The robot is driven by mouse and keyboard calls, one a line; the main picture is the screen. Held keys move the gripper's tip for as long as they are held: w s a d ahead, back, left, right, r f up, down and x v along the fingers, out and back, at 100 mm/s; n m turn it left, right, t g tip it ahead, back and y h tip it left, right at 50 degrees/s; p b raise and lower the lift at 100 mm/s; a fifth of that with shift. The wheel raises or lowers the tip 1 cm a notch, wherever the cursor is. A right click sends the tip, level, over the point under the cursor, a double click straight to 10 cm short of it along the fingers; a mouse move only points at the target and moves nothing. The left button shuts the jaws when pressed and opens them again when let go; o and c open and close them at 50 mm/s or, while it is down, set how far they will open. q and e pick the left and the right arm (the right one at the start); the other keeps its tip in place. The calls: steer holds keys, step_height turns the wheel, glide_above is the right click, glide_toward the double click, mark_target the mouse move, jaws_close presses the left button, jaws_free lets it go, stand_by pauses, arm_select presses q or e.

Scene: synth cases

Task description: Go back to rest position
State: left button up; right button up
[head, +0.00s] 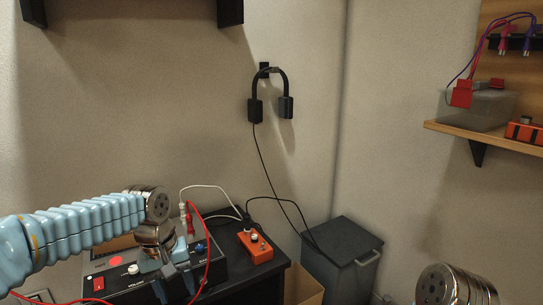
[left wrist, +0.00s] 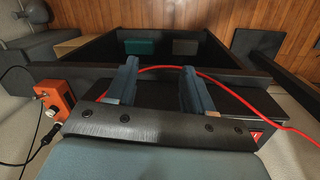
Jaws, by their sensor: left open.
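My left gripper (head: 176,289) is low over the black control box (head: 215,266) on the dark desk in the head view. Its two blue-grey fingers are apart in the left wrist view (left wrist: 158,90), with nothing held between them. A red cable (left wrist: 225,79) runs across behind the fingers there; whether it touches them I cannot tell. My right gripper is out of view; only a metal joint, apparently of my right arm, shows at the bottom right of the head view.
An orange pedal (head: 256,247) with cables stands on the desk (head: 270,281), right of the box. A grey lidded bin (head: 341,262) stands right of the desk. Headphones (head: 286,107) hang on the wall. A wooden shelf (head: 460,134) with a grey container (head: 490,106) is at right.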

arm_select(q)
steer(key=s+d+f+m+h, duration=0.1)
steer(key=d+f, duration=0.3)
steer(key=f, duration=0.8)
steer(key=s+d+f+m+h, duration=0.1)
steer(key=d+f, duration=0.2)
steer(key=f, duration=0.9)
steer(key=s+d+f, duration=0.2)
steer(key=s+f, duration=1.2)
steer(key=f, duration=0.1)
steer(key=shift+s+d+m+t+h, duration=0.2)
steer(key=shift+m+t+h, duration=0.1)
steer(key=shift+h, duration=0.1)
steer(key=shift+a, duration=0.1)
